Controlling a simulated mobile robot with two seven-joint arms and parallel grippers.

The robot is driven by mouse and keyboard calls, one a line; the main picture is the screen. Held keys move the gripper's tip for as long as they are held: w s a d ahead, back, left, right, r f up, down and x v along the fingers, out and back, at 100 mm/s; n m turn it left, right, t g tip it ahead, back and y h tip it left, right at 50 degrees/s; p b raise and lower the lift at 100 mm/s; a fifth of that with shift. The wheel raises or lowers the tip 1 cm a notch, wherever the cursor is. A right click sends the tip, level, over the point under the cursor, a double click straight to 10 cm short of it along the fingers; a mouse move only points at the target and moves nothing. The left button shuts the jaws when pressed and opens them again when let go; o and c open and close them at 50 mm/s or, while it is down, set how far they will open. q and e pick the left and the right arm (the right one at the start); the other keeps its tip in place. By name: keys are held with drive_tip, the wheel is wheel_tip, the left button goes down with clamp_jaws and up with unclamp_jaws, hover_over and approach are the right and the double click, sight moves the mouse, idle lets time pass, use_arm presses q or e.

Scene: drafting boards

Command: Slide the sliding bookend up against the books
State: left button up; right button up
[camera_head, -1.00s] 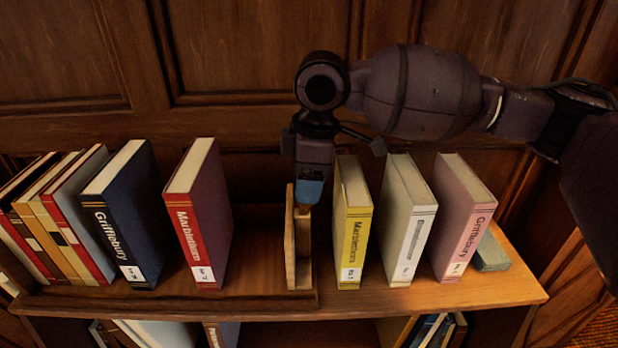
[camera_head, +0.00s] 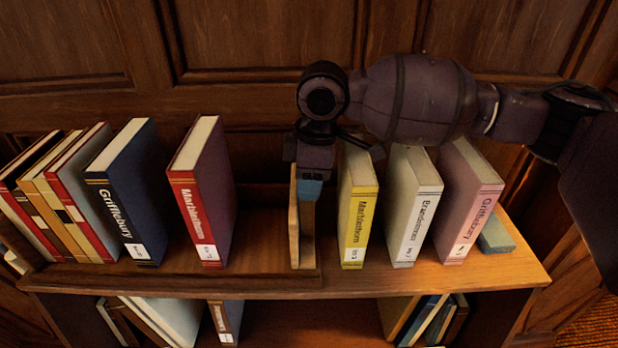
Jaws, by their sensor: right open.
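The sliding bookend (camera_head: 294,228) is a thin upright wooden piece in the middle of the shelf top. A dark red book (camera_head: 208,195) leans to its left, with a clear gap of bare shelf between them. A dark blue book (camera_head: 126,195) and several other books (camera_head: 62,200) lean further left. My right gripper (camera_head: 309,190) points down at the bookend's right side, overlapping its upper part in the picture. It is open; whether it touches the wood I cannot tell. My left gripper is out of view.
Close right of the bookend stand a yellow book (camera_head: 357,215), a white book (camera_head: 413,215) and a pink book (camera_head: 465,210). A grey-green block (camera_head: 495,235) lies at the right. A wood-panelled wall (camera_head: 240,50) rises behind.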

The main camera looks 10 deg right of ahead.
drive_tip(key=c, duration=0.5)
drive_tip(key=shift+c, duration=0.2)
drive_tip(key=shift+w+a+r+p, duration=0.15)
drive_tip(key=shift+a+p, duration=0.25)
drive_tip(key=shift+a, duration=0.3)
drive_tip(key=shift+w+a+f+p, duration=0.15)
drive_tip(key=shift+a+p, duration=0.2)
drive_tip(key=shift+a, duration=0.3)
drive_tip(key=a, duration=0.1)
drive_tip(key=a+p, duration=0.1)
drive_tip(key=a, duration=0.1)
drive_tip(key=shift+w+a, duration=0.15)
drive_tip(key=shift+w, duration=0.15)
